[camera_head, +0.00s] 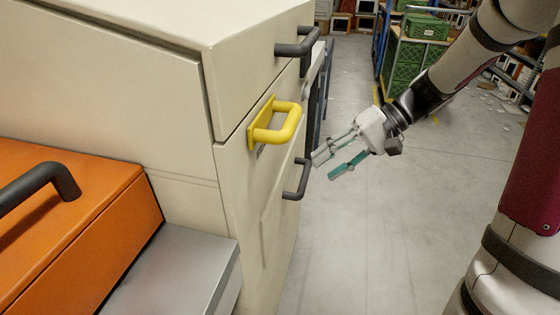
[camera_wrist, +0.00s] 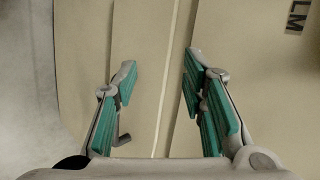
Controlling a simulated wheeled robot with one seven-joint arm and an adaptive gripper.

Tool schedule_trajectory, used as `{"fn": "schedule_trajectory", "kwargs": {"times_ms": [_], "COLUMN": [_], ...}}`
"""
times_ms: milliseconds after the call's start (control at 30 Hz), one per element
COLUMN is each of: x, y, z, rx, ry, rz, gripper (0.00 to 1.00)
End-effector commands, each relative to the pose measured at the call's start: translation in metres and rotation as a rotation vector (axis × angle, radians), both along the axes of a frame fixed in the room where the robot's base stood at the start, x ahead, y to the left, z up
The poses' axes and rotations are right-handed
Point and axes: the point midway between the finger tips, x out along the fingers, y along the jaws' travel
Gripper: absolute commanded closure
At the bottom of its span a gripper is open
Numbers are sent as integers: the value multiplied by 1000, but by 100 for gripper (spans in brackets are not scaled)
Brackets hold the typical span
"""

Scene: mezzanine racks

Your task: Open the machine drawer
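The machine is a large cream cabinet (camera_head: 110,75) at the left of the head view. Its front carries a dark grey upper handle (camera_head: 298,48), a yellow handle (camera_head: 284,128) and a dark lower handle (camera_head: 301,180). I cannot tell which one belongs to the drawer. My gripper (camera_head: 326,165) has teal finger pads and is open and empty. It is just right of the lower handle in the picture; I cannot tell whether it touches. In the wrist view, the spread fingers (camera_wrist: 160,75) face cream panels with a vertical seam (camera_wrist: 168,75).
An orange box (camera_head: 90,240) with a dark handle (camera_head: 40,185) and a grey ledge (camera_head: 175,270) stand at the lower left. Green crates (camera_head: 427,27) and racks are at the back. The grey floor (camera_head: 370,240) right of the cabinet is open.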

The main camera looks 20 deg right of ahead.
Motion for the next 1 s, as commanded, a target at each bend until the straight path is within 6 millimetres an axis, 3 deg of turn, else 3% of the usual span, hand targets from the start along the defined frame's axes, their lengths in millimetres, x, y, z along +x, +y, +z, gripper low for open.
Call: {"fn": "schedule_trajectory", "kwargs": {"times_ms": [33, 200, 333, 500, 667, 1000], "x": [14, 53, 70, 81, 86, 113], "y": [-14, -58, -90, -114, -113, -62], "z": [-29, -86, -118, -137, -140, -153], "rx": [65, 262, 369, 438, 450, 448], "ry": [-11, -105, -180, -242, -256, -253], "rz": [-35, -152, -235, -298, -308, -303], "gripper": [62, 62, 62, 62, 62, 62]}}
